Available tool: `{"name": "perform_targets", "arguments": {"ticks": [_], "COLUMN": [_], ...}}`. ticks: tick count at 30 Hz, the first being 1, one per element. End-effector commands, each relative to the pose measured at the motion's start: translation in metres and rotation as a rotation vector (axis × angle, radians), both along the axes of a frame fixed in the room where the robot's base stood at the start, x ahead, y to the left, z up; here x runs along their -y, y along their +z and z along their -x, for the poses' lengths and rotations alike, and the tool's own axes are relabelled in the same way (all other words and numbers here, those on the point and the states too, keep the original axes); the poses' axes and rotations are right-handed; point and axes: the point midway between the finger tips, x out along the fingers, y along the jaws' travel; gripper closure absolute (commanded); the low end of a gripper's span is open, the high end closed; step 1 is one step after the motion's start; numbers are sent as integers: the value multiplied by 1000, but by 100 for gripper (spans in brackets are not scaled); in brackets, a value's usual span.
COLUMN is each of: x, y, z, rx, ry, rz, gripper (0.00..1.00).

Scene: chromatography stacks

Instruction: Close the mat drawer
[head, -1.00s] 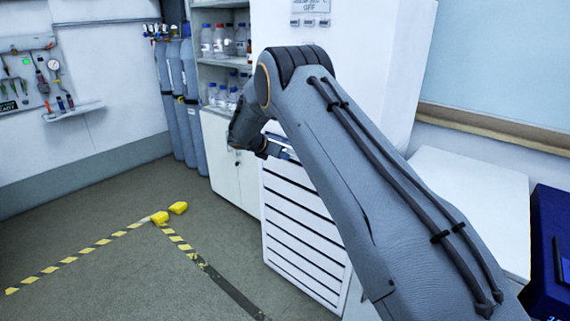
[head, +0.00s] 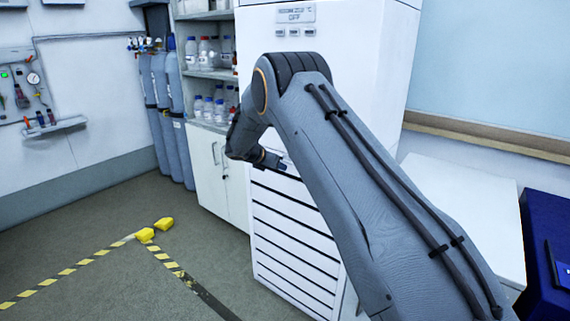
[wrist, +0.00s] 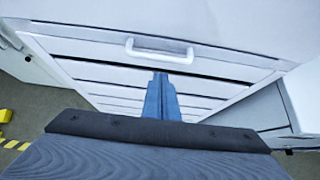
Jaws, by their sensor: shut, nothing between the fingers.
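A white cabinet (head: 292,235) with a stack of slatted drawer fronts stands in the middle of the head view. In the wrist view its top front carries a white bar handle (wrist: 159,50), with dark gaps between the fronts below. No label picks out the mat drawer, and I cannot tell how far any drawer stands out. My gripper (wrist: 161,84) is shut and empty, its blue fingers pointing at the fronts just below the handle. In the head view my gripper (head: 288,167) is at the cabinet's upper front, partly hidden by my arm. Contact is not clear.
Shelves with bottles (head: 205,105) and gas cylinders (head: 165,110) stand left of the cabinet. Yellow blocks (head: 163,224) and striped floor tape (head: 60,273) lie on the open floor at left. A white worktop (head: 465,215) and a dark blue box (head: 548,260) are at right.

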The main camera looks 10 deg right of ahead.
Motion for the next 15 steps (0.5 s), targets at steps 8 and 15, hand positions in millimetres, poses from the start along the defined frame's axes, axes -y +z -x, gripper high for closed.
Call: {"name": "perform_targets", "arguments": {"ticks": [8,15], "x": [-37,-56], "y": [30,52], "z": [31,50], "rx": [1,1], "ry": [-1,-6], "rz": [-2,-2], "gripper": [100,100]}}
